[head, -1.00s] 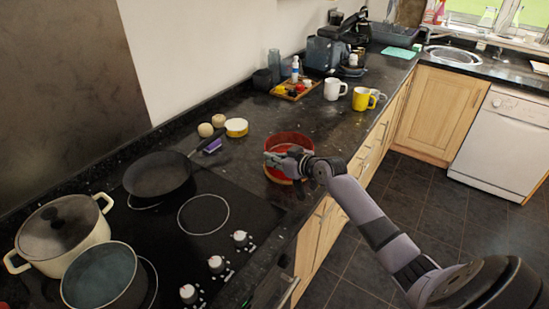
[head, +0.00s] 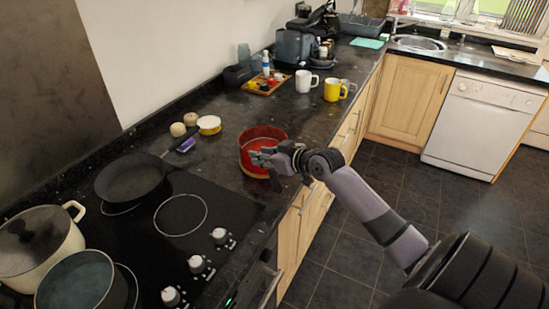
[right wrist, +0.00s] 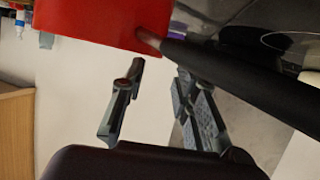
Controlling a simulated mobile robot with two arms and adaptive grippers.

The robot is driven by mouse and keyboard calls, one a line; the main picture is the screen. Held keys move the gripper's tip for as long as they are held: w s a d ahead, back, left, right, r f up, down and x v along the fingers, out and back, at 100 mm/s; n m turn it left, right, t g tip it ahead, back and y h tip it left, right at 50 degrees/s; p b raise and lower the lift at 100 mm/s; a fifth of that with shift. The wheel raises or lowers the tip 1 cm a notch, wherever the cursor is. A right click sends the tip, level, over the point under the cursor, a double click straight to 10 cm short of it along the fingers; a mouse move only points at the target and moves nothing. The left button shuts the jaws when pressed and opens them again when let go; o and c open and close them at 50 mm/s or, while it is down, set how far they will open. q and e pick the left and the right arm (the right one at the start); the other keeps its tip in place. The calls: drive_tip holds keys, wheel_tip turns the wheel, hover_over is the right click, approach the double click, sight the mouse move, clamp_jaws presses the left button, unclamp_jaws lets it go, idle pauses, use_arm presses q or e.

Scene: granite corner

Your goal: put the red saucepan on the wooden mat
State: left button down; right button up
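The red saucepan (head: 250,138) stands upright near the front edge of the dark counter, right of the hob. It fills the top of the right wrist view (right wrist: 100,18), where its dark handle (right wrist: 240,75) runs to the right. My right gripper (head: 262,158) is at the saucepan's near side in the head view. In the right wrist view its fingers (right wrist: 160,88) are apart with nothing clamped between them; the handle passes close to the right finger. A tan edge shows under the saucepan; I cannot tell whether it is the wooden mat. My left gripper is out of view.
The hob holds a black frying pan (head: 135,180), a lidded cream pot (head: 38,250) and an open pot (head: 82,285). A wooden board (head: 252,88) with small items, a white mug (head: 304,82) and a yellow mug (head: 333,90) stand farther back. Bare counter lies behind the saucepan.

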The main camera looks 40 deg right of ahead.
drive_tip(key=v, duration=0.5)
drive_tip(key=shift+s+r+b, duration=0.1)
drive_tip(key=shift+s+b, duration=0.2)
drive_tip(key=shift+b, duration=0.05)
drive_tip(key=shift+d, duration=0.1)
